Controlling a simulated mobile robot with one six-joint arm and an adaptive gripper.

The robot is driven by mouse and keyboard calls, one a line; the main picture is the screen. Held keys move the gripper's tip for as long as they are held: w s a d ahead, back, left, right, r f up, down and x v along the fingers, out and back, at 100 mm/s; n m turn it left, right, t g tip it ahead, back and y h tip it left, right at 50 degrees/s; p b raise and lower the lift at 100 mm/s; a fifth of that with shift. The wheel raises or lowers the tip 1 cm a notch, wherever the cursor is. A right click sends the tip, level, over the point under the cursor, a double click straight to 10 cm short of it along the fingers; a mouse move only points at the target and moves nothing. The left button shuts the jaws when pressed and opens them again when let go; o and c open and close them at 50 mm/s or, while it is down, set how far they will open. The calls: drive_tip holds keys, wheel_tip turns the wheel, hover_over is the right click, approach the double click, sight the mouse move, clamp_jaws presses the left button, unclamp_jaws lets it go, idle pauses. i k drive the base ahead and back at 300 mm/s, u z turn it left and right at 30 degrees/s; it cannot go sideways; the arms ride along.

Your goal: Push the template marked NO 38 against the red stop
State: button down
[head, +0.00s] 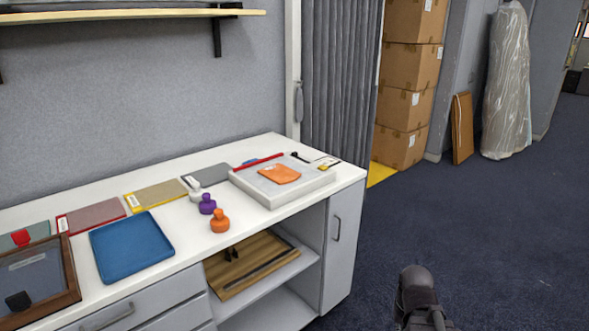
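An orange template (279,174) lies flat on a raised pale board (265,192) at the right end of the white table. Its marking is too small to read, so I cannot tell whether it says NO 38. A thin red bar (258,161), which looks like the red stop, runs along the board's back left edge. A gap of pale board shows between the bar and the template. A dark part of my arm shows at the bottom edge, right of the table. My gripper's fingers cannot be made out.
Orange (219,221), purple (207,204) and whitish knobbed pieces stand left of the board. A blue tray (131,246), coloured labelled plates and a brown-framed case (40,280) lie farther left. Open floor (480,240) is right.

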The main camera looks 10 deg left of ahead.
sight(281, 174)
drive_tip(key=u, duration=0.15)
drive_tip(key=i, duration=0.95)
drive_tip(key=z, duration=0.05)
